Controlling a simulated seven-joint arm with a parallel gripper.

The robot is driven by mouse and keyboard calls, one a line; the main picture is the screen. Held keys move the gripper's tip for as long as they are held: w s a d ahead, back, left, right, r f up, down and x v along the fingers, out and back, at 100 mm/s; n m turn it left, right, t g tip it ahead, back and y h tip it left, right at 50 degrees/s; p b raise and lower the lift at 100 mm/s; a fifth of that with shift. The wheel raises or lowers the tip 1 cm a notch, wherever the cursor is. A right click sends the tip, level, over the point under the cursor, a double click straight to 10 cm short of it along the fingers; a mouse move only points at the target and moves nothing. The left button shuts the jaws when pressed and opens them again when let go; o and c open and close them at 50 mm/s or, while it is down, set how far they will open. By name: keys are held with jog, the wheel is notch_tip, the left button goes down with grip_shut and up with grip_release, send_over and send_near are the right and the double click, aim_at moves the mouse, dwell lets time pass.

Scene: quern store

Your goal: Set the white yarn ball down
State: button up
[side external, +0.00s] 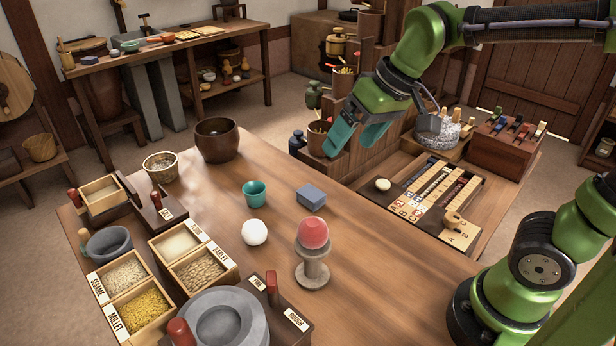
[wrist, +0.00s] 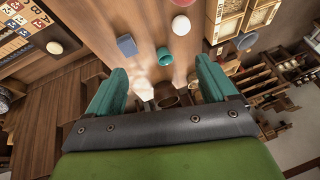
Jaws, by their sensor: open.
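The white yarn ball (side external: 254,232) rests on the wooden table, in front of the teal cup and left of the pedestal. It also shows in the wrist view (wrist: 181,25), beyond my fingertips and touched by nothing of mine. My gripper (side external: 355,140) is open and empty, raised above the far right side of the table, well away from the ball. In the wrist view its two teal fingers (wrist: 162,72) stand wide apart with nothing held between them.
A teal cup (side external: 254,193), a blue block (side external: 311,197) and a red ball (side external: 313,232) on a stone pedestal (side external: 312,270) stand near the white ball. Grain boxes (side external: 190,258) line the left. A smaller pale round thing (side external: 383,184) lies on the right. Bare table (side external: 380,265) lies right of the pedestal.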

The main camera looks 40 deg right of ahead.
jog(key=s+d+f+m+t, duration=0.2)
jog(key=s, duration=0.5)
jog(key=shift+s+d+m, duration=0.15)
jog(key=shift+s+m, duration=0.15)
jog(key=shift+s, duration=0.1)
